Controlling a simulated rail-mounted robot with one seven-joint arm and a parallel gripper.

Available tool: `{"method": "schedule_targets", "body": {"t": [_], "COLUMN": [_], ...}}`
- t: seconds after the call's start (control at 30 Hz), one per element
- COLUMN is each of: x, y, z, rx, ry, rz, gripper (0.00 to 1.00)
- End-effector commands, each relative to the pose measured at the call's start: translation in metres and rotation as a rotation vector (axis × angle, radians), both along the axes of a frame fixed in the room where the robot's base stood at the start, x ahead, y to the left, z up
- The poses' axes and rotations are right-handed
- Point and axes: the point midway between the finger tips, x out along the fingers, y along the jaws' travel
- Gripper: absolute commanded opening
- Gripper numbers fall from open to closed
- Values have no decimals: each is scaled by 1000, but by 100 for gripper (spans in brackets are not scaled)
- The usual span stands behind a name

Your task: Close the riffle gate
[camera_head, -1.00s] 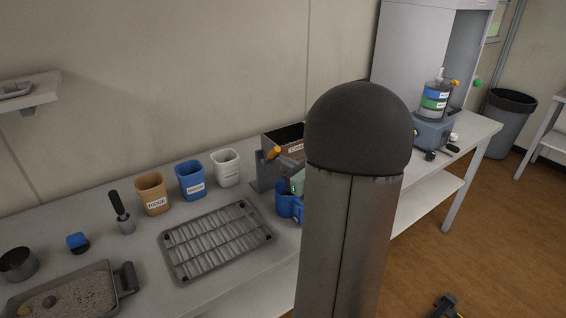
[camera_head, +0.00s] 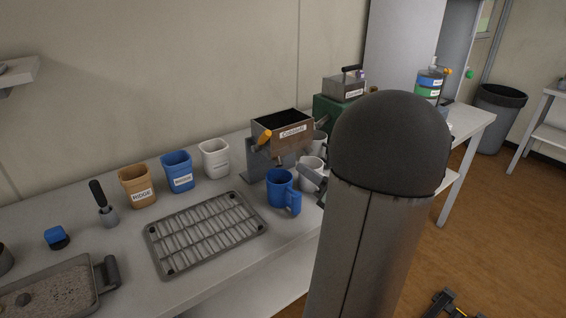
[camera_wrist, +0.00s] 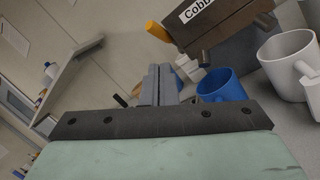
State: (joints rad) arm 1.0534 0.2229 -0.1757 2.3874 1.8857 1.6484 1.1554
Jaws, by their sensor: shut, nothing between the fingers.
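The riffle box (camera_head: 290,160) is a grey and brown open-topped box with a label, standing on the bench. An orange handle (camera_head: 264,137) sticks out at its front left corner. The wrist view shows the box (camera_wrist: 225,30) at the top and the orange handle (camera_wrist: 158,32) at its left end. My gripper (camera_wrist: 160,72) is shut and empty, with its fingertips below the handle in that picture and not visibly touching it. I cannot tell the gate's position. My arm's dark dome and column hide part of the bench right of the box.
A blue mug (camera_head: 281,187) and a white mug (camera_head: 312,170) stand close in front of the box. A wire rack (camera_head: 207,233) lies to the left, with several labelled cups behind it. A green block (camera_head: 331,112) bearing a grey box stands behind right.

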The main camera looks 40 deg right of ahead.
Motion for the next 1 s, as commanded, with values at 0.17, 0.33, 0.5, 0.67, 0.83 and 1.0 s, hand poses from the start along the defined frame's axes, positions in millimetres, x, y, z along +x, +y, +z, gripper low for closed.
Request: {"method": "schedule_targets", "body": {"t": [0.17,0.33,0.5,0.67,0.83,1.0], "x": [-16,-27,-23,-1,31,61], "y": [-6,-9,-8,-4,1,4], "z": [-32,-35,-28,-15,3,20], "rx": [503,763,822,819,818,818], "ry": [-131,-195,-208,-206,-206,-206], "rz": [157,282,318,319,319,317], "gripper": [0,0,0,0,0,0]}}
